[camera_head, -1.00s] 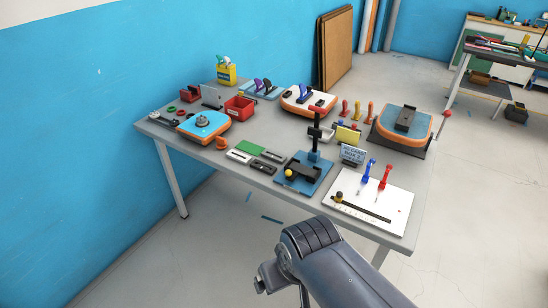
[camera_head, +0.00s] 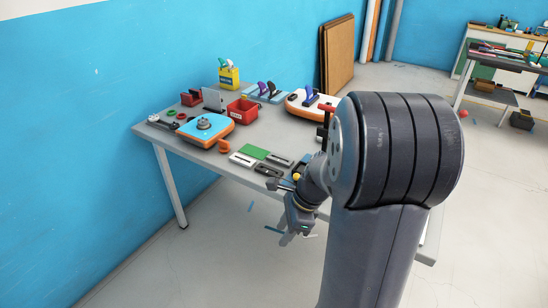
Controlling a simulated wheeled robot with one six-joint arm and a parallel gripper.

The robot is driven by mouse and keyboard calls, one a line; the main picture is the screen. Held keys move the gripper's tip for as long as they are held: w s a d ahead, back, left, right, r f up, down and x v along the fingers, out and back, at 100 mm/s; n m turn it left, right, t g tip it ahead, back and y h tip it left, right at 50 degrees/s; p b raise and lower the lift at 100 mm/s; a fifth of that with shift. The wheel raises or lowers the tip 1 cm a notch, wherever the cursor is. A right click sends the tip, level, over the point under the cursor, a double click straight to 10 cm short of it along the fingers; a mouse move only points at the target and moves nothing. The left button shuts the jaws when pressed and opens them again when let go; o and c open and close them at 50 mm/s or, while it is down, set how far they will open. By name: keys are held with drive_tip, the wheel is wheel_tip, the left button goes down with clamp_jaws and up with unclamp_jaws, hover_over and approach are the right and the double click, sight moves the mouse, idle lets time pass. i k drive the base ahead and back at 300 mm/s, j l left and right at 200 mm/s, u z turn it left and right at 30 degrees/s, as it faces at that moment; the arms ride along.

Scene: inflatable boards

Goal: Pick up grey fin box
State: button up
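Several small slotted boxes lie flat near the front edge of the table, left of my arm. A grey box with a dark slot (camera_head: 279,159) lies right of the green one (camera_head: 253,152). A whiter box (camera_head: 242,160) and a dark one (camera_head: 267,170) lie just in front. I take the grey one as the fin box. My gripper (camera_head: 297,236) hangs low in front of the table edge, apart from the boxes. It is small in view, and its finger opening cannot be made out.
An orange tape roll (camera_head: 223,146), a blue-and-orange board piece (camera_head: 204,128) and a red bin (camera_head: 242,110) stand to the left on the table (camera_head: 160,135). My arm hides most of the table's right half. Open floor lies in front.

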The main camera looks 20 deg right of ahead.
sight(287, 163)
drive_tip(key=i+j+z, duration=0.15)
drive_tip(key=i+j, duration=0.15)
drive_tip(key=i, duration=0.3)
drive_tip(key=i+j+z, duration=0.2)
drive_tip(key=i+j, duration=0.2)
drive_tip(key=i, duration=0.15)
drive_tip(key=i+l+z, duration=0.15)
drive_tip(key=z, duration=0.3)
drive_tip(key=i+z, duration=0.4)
drive_tip(key=k, duration=0.05)
